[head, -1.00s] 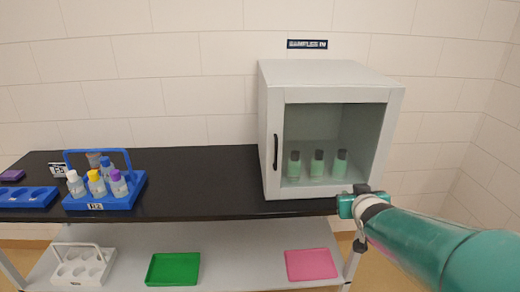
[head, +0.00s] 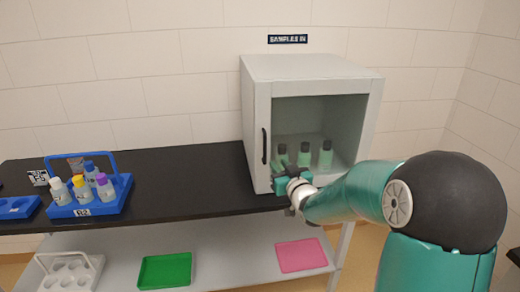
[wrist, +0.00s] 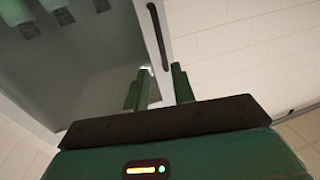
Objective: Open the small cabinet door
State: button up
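The small cabinet (head: 310,68) is pale grey and stands on the right end of the black bench. Its glass-fronted door (head: 322,122) looks shut. A black vertical handle (head: 264,146) sits on the door's left edge; the wrist view shows the handle (wrist: 158,35) too. My gripper (head: 278,165) is in front of the door's lower left, just right of the handle's lower end. In the wrist view my gripper (wrist: 158,78) has two green fingers spread apart with nothing between them. The handle's end appears just beyond the fingertips, in line with the gap; I cannot tell how far off.
Several green dark-capped bottles (head: 304,155) stand inside the cabinet. A blue carrier (head: 118,190) with bottles stands on the left of the black bench top (head: 190,180). Below lie a green tray (head: 165,270) and a pink tray (head: 301,255). Bench space left of the cabinet is clear.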

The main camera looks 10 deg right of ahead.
aim_at(265, 161)
jog(key=w+a, duration=0.1)
jog(key=w, duration=0.6)
jog(key=w+a, duration=0.1)
jog(key=w, duration=0.3)
jog(key=shift+w+a+f, duration=0.1)
jog(key=shift+w+a, duration=0.2)
jog(key=shift+w, duration=0.05)
jog(key=shift+c, duration=0.3)
grip_shut()
